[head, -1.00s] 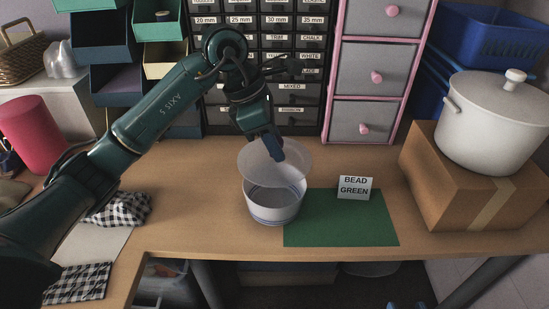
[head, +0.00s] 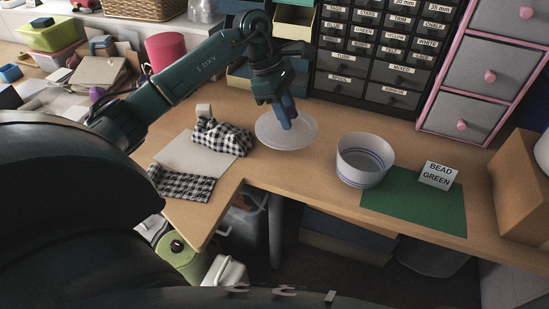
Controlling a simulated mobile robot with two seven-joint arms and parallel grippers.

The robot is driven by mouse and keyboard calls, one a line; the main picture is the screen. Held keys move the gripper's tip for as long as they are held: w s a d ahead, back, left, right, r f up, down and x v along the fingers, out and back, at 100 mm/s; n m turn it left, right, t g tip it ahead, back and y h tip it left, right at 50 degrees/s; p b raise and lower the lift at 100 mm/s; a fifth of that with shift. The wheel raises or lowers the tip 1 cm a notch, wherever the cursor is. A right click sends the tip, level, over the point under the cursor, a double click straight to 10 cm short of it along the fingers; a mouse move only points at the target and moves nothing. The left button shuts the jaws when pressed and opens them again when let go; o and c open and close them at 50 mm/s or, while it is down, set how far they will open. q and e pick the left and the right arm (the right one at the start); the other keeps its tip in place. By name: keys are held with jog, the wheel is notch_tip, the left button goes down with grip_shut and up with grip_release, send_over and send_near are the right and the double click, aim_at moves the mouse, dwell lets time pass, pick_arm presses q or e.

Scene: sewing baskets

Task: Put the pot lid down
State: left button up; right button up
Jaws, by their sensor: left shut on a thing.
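The pot lid (head: 268,135) is a pale, see-through round disc. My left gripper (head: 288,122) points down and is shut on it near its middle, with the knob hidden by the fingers. The lid looks level and low over the wooden table, left of the pot; I cannot tell whether it touches the table. The open pot (head: 364,163) is white with blue stripes and stands on the table at the left edge of a green mat (head: 420,208). My right gripper is not in view.
A checked cloth (head: 222,138) and a pale sheet (head: 188,153) lie left of the lid. A "BEAD GREEN" card (head: 438,175) stands on the mat. Drawer cabinets (head: 385,45) stand behind. A cardboard box (head: 515,190) is at the right. Bare table (head: 315,165) lies between lid and pot.

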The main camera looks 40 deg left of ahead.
pick_arm(q)
jog(key=f, duration=0.6)
jog(key=shift+a+f, duration=0.2)
notch_tip(320, 180, down, 3)
jog(key=shift+r, duration=0.1)
jog(key=shift+f, duration=0.45)
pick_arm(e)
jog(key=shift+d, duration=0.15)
pick_arm(q)
jog(key=shift+b, duration=0.3)
jog(key=shift+f, duration=0.2)
jog(key=o, duration=0.9)
jog(key=shift+o, duration=0.2)
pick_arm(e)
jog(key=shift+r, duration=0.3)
